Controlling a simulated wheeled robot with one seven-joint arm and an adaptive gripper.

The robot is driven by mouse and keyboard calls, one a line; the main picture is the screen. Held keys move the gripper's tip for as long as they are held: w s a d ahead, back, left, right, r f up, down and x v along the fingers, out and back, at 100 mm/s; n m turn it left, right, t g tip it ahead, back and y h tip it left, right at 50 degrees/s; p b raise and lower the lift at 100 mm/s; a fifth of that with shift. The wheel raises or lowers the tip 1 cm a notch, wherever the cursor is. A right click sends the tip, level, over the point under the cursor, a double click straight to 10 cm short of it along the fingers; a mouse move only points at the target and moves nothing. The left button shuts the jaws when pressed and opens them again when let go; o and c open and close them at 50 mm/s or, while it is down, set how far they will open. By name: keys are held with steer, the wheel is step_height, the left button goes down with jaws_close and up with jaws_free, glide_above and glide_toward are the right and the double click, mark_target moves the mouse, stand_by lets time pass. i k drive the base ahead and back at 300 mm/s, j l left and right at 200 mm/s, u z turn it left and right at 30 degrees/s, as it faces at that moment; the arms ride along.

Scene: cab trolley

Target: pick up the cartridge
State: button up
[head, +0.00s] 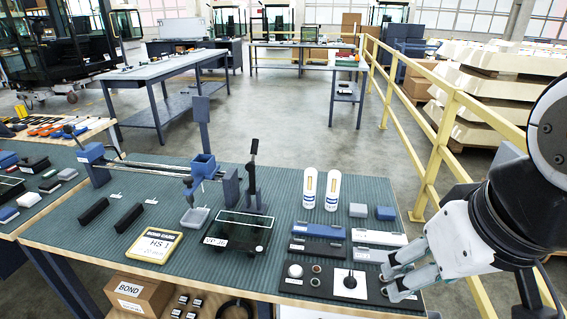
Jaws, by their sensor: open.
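Two white cartridges with yellow-and-dark labels stand upright side by side at the back right of the green-topped table (270,284). The left cartridge is here (310,189) and the right cartridge is here (333,191). My gripper (388,281) is at the table's right front, to the right of and nearer than the cartridges. It is open, with nothing seen between its fingers. It is apart from both cartridges, and its fingertips overlap the right end of a black board in the picture.
The black board (318,283) holds round parts and a white card. Behind it lie a blue case (320,230) and small grey and blue blocks (358,211). A glass-topped stand (238,233) is left of the cartridges. A yellow railing (433,167) runs along the right.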

mark_target(334, 176)
steer(key=i+j+z, duration=0.4)
steer(key=j+z, duration=0.2)
steer(key=i+j+z, duration=0.1)
steer(key=j+z, duration=0.2)
steer(key=j, duration=0.15)
